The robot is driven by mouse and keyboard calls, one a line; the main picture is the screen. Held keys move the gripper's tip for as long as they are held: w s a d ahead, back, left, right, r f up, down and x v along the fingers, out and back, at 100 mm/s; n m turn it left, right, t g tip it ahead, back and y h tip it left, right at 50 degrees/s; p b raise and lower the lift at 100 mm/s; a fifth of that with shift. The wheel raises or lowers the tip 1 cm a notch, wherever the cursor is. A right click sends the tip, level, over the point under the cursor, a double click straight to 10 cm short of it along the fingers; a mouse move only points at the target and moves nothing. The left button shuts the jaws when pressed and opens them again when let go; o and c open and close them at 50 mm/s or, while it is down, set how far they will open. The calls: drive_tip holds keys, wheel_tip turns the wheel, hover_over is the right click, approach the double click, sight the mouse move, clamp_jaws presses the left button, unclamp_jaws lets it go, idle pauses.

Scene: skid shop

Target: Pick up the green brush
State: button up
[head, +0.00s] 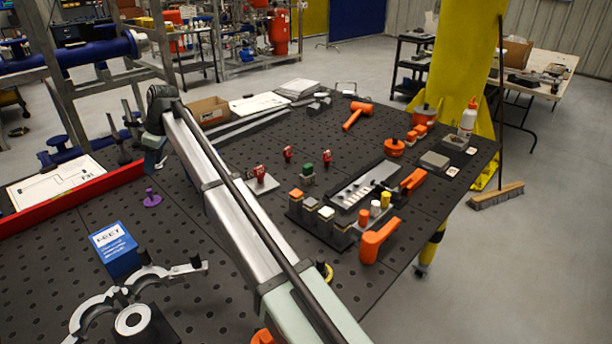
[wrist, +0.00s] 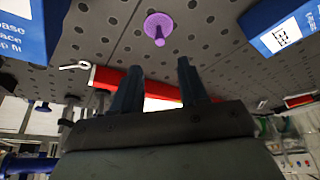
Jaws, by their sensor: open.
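No clear brush in green shows in either view. The only small green thing I see is a green-topped block (head: 308,170) near the middle of the black perforated table in the head view; I cannot tell if it is a brush. My gripper (wrist: 158,75) is open and empty in the wrist view, its two dark fingers apart. In the head view my arm crosses the table, and my gripper is hard to make out near the arm's far end at the left, well away from the green block.
A purple knobbed piece (head: 151,199) lies on the black table (head: 235,215); it also shows in the wrist view (wrist: 158,27). A blue box (head: 115,246) stands at left. Red clamps (head: 260,174), grey blocks and orange tools crowd the table's right half. A broom (head: 495,196) stands on the floor.

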drive_tip(key=shift+o, duration=0.2)
drive_tip(key=o, duration=0.7)
